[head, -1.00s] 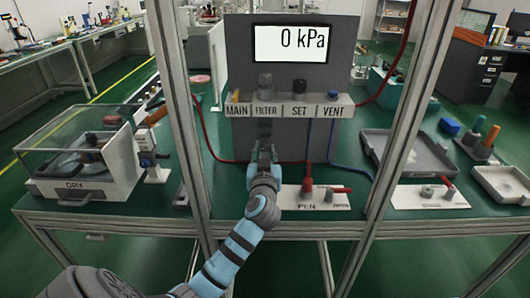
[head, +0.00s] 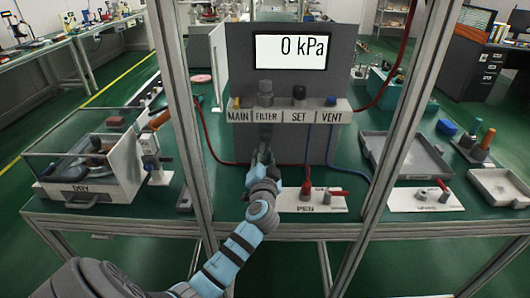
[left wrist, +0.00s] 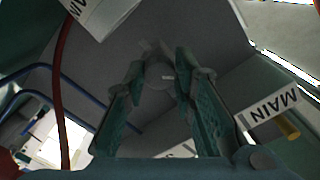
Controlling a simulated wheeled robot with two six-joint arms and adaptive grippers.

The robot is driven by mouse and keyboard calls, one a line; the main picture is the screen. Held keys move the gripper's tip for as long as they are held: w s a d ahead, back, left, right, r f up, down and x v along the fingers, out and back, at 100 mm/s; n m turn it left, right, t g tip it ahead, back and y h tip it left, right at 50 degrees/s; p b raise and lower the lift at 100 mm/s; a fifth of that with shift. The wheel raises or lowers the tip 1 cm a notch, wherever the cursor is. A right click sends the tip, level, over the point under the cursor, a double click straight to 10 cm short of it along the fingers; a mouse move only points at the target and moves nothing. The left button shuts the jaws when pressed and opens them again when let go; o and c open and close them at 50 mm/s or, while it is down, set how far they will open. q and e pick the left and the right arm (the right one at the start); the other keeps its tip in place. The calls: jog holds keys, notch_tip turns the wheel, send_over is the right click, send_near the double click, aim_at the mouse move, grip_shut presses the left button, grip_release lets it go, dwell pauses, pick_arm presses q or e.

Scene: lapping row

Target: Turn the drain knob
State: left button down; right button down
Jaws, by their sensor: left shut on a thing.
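The grey panel's shelf carries the labels MAIN, FILTER, SET and VENT. The FILTER unit (head: 265,98) is a grey cylinder, and its dark bowl (head: 265,133) hangs below the label. My left gripper (head: 262,156) is directly under that bowl, pointing up, its fingers shut on a small grey part at the bottom, which I take to be the drain knob. In the left wrist view that pale grey part (left wrist: 158,75) shows between the fingertips, blurred and partly hidden, so its turn angle cannot be told. My right gripper is not in view.
The display (head: 291,48) reads 0 kPa. A red hose and a blue hose (head: 345,165) hang near the gripper. Frame posts (head: 181,120) rise on both sides.

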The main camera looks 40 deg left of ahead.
pick_arm(q)
jog(key=m+p, duration=0.4)
jog(key=m, duration=0.5)
jog(key=shift+m, duration=0.4)
jog(key=c, duration=1.3)
grip_release()
jog(key=shift+c, duration=0.2)
